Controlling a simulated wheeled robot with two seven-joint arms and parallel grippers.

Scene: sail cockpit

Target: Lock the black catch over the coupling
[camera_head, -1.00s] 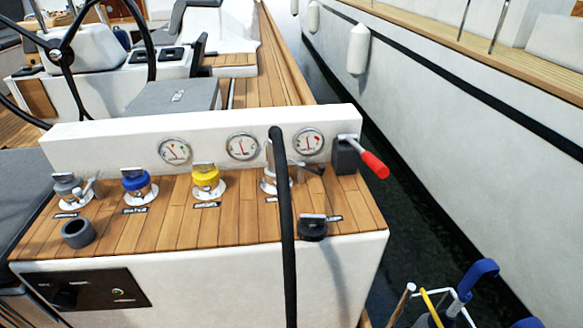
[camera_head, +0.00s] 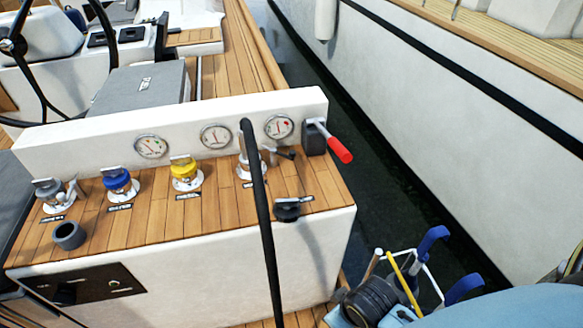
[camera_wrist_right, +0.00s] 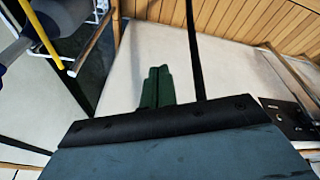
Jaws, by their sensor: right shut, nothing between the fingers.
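A silver coupling (camera_head: 250,168) stands at the right end of the row of deck fittings, partly hidden behind a black hose (camera_head: 263,230). A small dark catch or lever (camera_head: 285,153) sticks out on its right side; whether it is locked cannot be told. A black cap (camera_head: 288,210) lies in front of it near the console's edge. My right gripper (camera_wrist_right: 156,87) shows in the right wrist view, its green fingers shut and empty, apart from the hose, in front of the white console face. My left gripper is not in view.
A red-handled lever (camera_head: 335,145) sticks out right of the gauges. Yellow (camera_head: 185,172), blue (camera_head: 118,182) and grey (camera_head: 50,192) caps sit to the left, with a loose grey ring (camera_head: 68,236). A holder with blue-handled tools (camera_head: 410,275) stands at lower right. Water lies beyond.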

